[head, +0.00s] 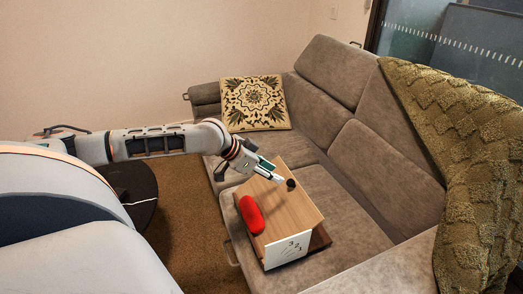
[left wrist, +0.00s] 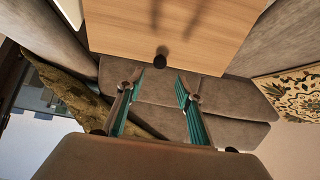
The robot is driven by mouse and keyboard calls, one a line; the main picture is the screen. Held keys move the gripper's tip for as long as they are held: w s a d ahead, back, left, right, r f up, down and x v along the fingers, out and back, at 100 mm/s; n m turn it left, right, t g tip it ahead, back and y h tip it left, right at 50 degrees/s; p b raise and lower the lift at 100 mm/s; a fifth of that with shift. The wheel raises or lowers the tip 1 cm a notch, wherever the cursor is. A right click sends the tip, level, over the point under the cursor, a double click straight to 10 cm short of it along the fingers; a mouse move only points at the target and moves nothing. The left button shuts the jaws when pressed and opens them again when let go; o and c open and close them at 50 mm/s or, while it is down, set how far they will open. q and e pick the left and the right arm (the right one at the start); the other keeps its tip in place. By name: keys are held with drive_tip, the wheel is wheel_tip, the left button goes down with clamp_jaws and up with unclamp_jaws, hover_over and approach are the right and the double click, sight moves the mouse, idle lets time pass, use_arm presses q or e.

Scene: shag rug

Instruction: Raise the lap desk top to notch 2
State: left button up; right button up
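The lap desk sits on the sofa seat, with a light wooden top (head: 293,212), a darker base (head: 321,238) and a white end plate (head: 287,251) marked 3, 2, 1. A dark round knob (head: 291,184) is at the top's far right edge. My left gripper (head: 281,179) is at this knob. In the left wrist view the fingers (left wrist: 159,82) are open, and the knob (left wrist: 160,61) shows between and just beyond their tips, with the wooden top (left wrist: 190,25) behind. I cannot tell whether a finger touches it. I cannot tell which notch the top rests in. My right gripper is not in view.
A red rounded object (head: 251,214) lies on the desk top's left edge. The grey sofa (head: 345,205) surrounds the desk, with its backrest to the right. A patterned cushion (head: 254,103) and a green throw (head: 450,140) are on the sofa. A dark round table (head: 134,190) stands left.

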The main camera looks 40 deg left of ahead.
use_arm(q)
drive_tip(key=shift+v, duration=2.6)
